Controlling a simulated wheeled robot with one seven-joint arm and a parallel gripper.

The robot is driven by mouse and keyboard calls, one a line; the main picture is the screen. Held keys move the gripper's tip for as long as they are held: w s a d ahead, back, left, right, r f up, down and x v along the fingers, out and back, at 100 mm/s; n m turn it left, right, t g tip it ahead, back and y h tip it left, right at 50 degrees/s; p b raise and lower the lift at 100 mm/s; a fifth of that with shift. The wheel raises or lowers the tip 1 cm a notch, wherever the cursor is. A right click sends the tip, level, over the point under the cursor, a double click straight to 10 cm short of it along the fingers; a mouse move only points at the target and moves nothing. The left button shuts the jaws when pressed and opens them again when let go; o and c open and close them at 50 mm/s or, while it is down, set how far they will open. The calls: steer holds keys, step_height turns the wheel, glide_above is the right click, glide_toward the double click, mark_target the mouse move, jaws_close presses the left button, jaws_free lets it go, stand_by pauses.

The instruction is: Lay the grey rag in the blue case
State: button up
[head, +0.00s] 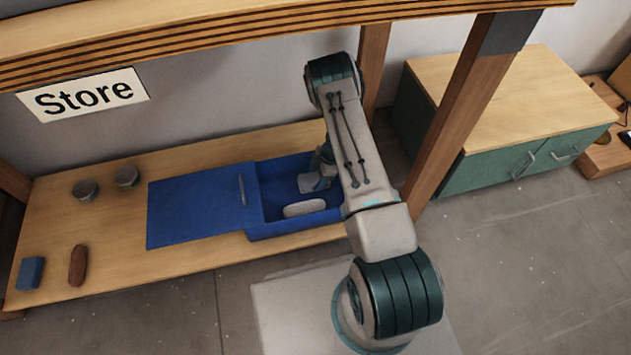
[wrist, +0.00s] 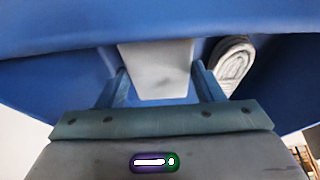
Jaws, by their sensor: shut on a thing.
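The blue case (head: 295,230) lies open on the wooden shelf, its lid (head: 195,207) flat to the left. My gripper (wrist: 160,82) reaches down into the case's right part; the arm partly hides it in the head view. It is shut on a light grey, flat-faced piece, which I take to be the grey rag (wrist: 156,68). The blue case wall (wrist: 60,30) fills the upper wrist view behind it. Whether the rag touches the case floor I cannot tell.
A pale, looped, rounded bundle (head: 305,208) lies in the case near its front wall, right of my gripper in the wrist view (wrist: 235,64). Two round tins (head: 126,176), a blue block (head: 30,273) and a brown oval piece (head: 77,265) stand left. A wooden post (head: 455,120) rises right of the arm.

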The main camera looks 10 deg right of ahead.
steer(key=shift+f, duration=0.7)
steer(key=shift+f, duration=0.15)
steer(key=o, duration=1)
steer(key=shift+c, duration=0.2)
steer(key=p+v, duration=0.4)
steer(key=v, duration=0.8)
steer(key=shift+p, duration=0.35)
